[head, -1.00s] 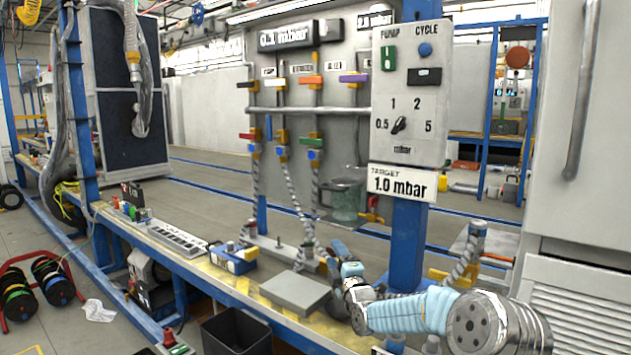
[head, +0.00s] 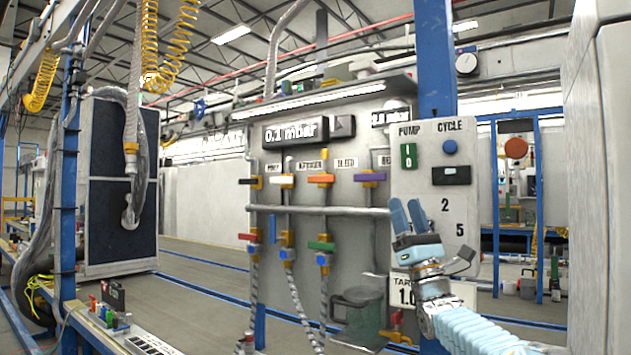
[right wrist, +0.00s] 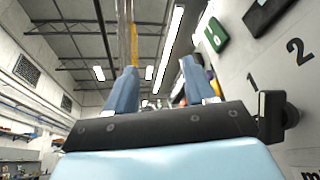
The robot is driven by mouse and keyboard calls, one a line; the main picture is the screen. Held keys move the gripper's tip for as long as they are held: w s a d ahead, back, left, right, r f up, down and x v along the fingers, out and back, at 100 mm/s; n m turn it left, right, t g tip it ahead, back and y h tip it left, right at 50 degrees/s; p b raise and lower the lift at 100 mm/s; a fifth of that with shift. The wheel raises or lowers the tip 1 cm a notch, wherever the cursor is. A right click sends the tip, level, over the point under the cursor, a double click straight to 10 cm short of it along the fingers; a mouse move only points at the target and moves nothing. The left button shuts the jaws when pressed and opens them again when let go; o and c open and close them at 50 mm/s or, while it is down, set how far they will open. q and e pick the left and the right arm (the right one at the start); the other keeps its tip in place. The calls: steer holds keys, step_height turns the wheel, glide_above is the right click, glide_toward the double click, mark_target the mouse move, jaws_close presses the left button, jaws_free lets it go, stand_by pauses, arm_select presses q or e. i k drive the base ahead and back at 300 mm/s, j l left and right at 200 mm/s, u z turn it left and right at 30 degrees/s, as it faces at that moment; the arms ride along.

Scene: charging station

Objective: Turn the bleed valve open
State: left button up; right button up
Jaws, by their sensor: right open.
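The BLEED label (head: 346,163) is on the grey valve panel (head: 350,255). The orange handle (head: 321,180) just left of that label lies level, across its vertical pipe. My right gripper (head: 408,215) is open and empty, with blue fingers pointing up. In the head view it appears right of and below the orange handle, in front of the control box. The right wrist view shows both fingers (right wrist: 160,88) apart with nothing between them. The bleed handle cannot be made out in that view. My left gripper is out of view.
The control box (head: 460,185) is close beside my right gripper, which hides its dial. Black, white and purple (head: 369,176) handles share the upper row; red, blue and green (head: 321,246) ones sit lower. A tall white cabinet (head: 598,180) bounds the right.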

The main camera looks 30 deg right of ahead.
mark_target(326, 179)
steer(key=i, duration=1.05)
